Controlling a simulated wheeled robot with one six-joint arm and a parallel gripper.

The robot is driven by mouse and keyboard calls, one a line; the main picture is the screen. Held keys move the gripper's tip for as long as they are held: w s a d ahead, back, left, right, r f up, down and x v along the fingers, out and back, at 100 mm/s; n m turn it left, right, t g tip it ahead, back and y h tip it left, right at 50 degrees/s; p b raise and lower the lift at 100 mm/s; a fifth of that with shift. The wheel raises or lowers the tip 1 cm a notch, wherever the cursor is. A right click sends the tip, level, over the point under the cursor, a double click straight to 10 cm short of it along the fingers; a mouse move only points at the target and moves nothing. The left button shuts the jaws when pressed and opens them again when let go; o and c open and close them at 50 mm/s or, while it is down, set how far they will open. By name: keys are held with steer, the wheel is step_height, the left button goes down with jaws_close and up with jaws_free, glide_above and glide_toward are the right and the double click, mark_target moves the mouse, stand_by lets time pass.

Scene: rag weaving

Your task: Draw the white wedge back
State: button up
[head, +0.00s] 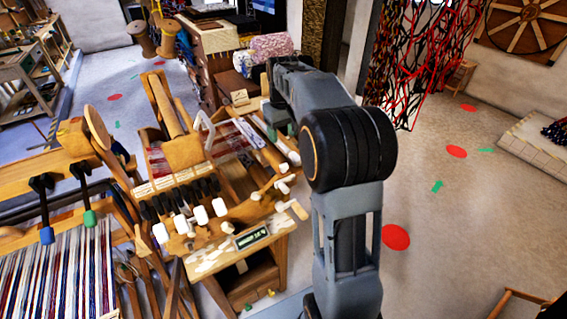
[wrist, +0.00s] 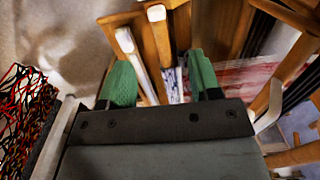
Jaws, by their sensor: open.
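A wooden loom (head: 170,185) stands in front of me with a red-and-white woven strip on it. Several white-tipped pieces (head: 219,207) line its front, and more white ends show at its right side (head: 292,157). I cannot tell which of them is the white wedge. My gripper (head: 281,130) is over the right rear part of the loom, partly hidden by my arm. In the wrist view its two green fingers (wrist: 162,85) are apart, with nothing clearly held. White-ended bars (wrist: 125,40) and (wrist: 156,13) extend beyond and between them; contact cannot be told.
A second loom with striped threads (head: 60,270) and black clamps is at the lower left. Large wooden spools (head: 142,40) stand behind. Red and black yarn (head: 415,60) hangs at the right. The floor (head: 450,210) on the right is mostly clear.

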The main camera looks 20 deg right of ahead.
mark_target(284, 165)
steer(key=f, duration=1.4)
steer(key=shift+w+d, duration=0.35)
steer(key=shift+c, duration=0.2)
steer(key=shift+r, duration=0.1)
jaws_close()
